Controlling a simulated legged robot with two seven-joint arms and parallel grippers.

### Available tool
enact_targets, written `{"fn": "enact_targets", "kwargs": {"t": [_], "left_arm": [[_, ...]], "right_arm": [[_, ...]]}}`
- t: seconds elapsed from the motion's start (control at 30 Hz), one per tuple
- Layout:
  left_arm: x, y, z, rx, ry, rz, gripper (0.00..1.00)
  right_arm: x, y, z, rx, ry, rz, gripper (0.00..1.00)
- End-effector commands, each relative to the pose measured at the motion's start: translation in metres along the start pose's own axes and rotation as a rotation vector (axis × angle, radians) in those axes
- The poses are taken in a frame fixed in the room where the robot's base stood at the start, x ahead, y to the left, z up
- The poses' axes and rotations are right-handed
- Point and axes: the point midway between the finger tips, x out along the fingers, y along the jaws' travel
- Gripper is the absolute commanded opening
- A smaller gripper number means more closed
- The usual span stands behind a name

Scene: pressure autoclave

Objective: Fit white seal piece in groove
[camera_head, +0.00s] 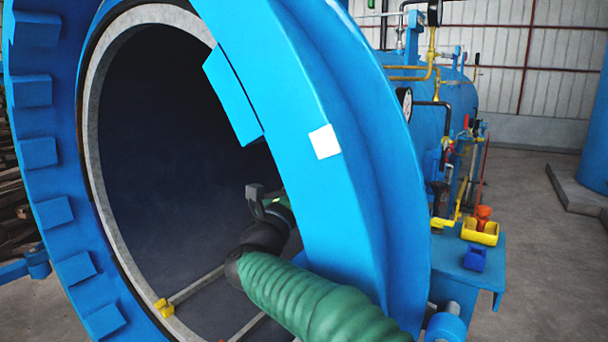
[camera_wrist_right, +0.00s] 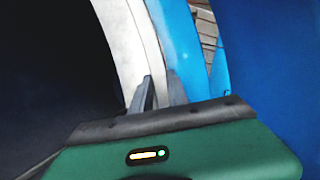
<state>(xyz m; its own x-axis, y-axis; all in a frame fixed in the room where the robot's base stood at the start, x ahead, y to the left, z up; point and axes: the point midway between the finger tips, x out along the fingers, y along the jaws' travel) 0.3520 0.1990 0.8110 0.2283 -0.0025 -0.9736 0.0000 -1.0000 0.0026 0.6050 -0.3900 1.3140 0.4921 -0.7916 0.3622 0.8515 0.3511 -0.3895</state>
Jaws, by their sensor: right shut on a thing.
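A white-grey seal ring (camera_head: 91,130) lines the round mouth of the blue vessel in the head view. In the wrist view a pale band (camera_wrist_right: 122,45) runs down beside a narrower white strip, the white seal piece (camera_wrist_right: 151,45), which reaches my right gripper's fingers. My right gripper (camera_head: 262,198), on the green-sleeved arm, is inside the opening behind the door edge. In the wrist view its fingers (camera_wrist_right: 160,90) are close together around the strip's lower end. The groove itself cannot be made out. My left gripper is out of view.
The thick blue door (camera_head: 300,90) stands open, with a white square (camera_head: 325,141) on its rim. Blue lugs (camera_head: 38,152) line the vessel flange. Rails and a yellow block (camera_head: 164,307) lie low in the opening.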

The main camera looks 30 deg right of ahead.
Motion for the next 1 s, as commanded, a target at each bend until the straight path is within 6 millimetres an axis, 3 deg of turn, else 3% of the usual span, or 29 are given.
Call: {"fn": "enact_targets", "kwargs": {"t": [0.13,0.17,0.37,1.0], "left_arm": [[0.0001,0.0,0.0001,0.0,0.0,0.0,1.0],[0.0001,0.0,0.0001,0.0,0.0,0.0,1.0],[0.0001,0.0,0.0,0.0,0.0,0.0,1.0],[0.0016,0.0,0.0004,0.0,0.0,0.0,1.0]], "right_arm": [[0.001,-0.0008,-0.002,-0.003,0.003,-0.003,0.0],[0.001,-0.0008,-0.002,-0.003,0.003,-0.003,0.21],[0.0004,-0.0002,-0.0012,-0.002,0.002,-0.001,0.45],[-0.0046,0.0013,-0.0013,-0.001,0.001,0.002,0.45]]}}
